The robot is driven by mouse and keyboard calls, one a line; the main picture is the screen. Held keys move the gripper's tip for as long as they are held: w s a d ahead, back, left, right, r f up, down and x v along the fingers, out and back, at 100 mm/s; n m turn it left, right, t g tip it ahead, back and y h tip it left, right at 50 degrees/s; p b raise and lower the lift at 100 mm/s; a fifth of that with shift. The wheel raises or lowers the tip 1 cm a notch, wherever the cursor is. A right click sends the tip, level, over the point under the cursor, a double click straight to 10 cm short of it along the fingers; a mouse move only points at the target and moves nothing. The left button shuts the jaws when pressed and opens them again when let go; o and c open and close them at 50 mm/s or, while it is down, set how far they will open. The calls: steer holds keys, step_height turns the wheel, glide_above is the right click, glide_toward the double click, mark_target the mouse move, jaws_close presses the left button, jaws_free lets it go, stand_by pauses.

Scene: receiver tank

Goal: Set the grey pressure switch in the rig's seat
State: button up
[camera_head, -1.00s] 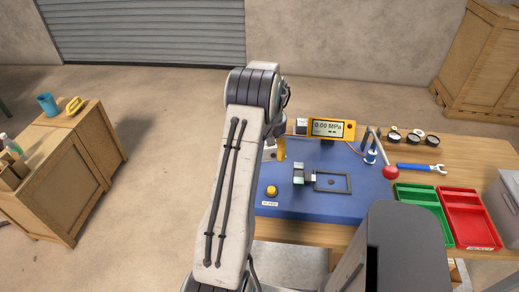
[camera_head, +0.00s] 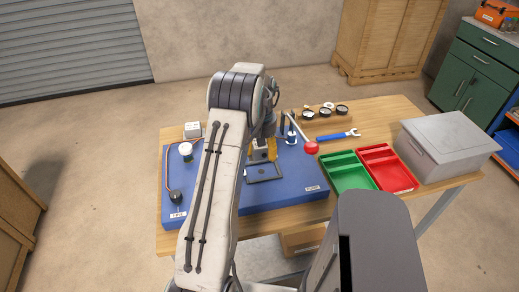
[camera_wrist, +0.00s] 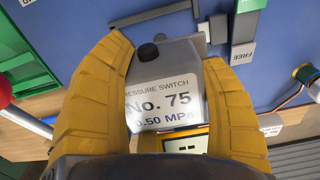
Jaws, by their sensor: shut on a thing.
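The grey pressure switch (camera_wrist: 165,75) is between the yellow fingers of my gripper (camera_wrist: 168,54) in the wrist view. Its white label reads "No. 75" and "0.50 MPa", and a black knob sits on its top end. In the head view my gripper (camera_head: 269,149) is over the blue mat (camera_head: 225,190) of the rig, close behind a dark rectangular frame (camera_head: 264,178). In the wrist view a dark bar and grey pieces (camera_wrist: 245,35) show beyond the switch, one marked "FREE". I cannot tell which part is the seat, nor whether the switch touches anything.
A red-ball lever (camera_head: 311,148) stands right of my gripper. Green (camera_head: 346,185) and red (camera_head: 413,182) trays, a grey bin (camera_head: 450,140) and a blue wrench (camera_head: 340,136) lie farther right. Several gauges stand at the back. A cable with a dark plug (camera_head: 175,196) lies at the mat's left.

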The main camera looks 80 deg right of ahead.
steer(key=b, duration=0.3)
glide_above(261, 172)
steer(key=shift+s+d+f, duration=0.1)
steer(key=shift+d+f, duration=0.05)
steer(key=shift+f, duration=2.6)
steer(key=shift+f+b, duration=0.65)
steer(key=shift+f, duration=0.2)
steer(key=shift+f+b, duration=0.6)
steer(key=shift+b, duration=0.05)
steer(key=o, duration=1.4)
steer(key=shift+c, duration=0.2)
steer(key=shift+f, duration=0.1)
step_height(261, 172, up, 12)
steer(key=shift+r, duration=0.1)
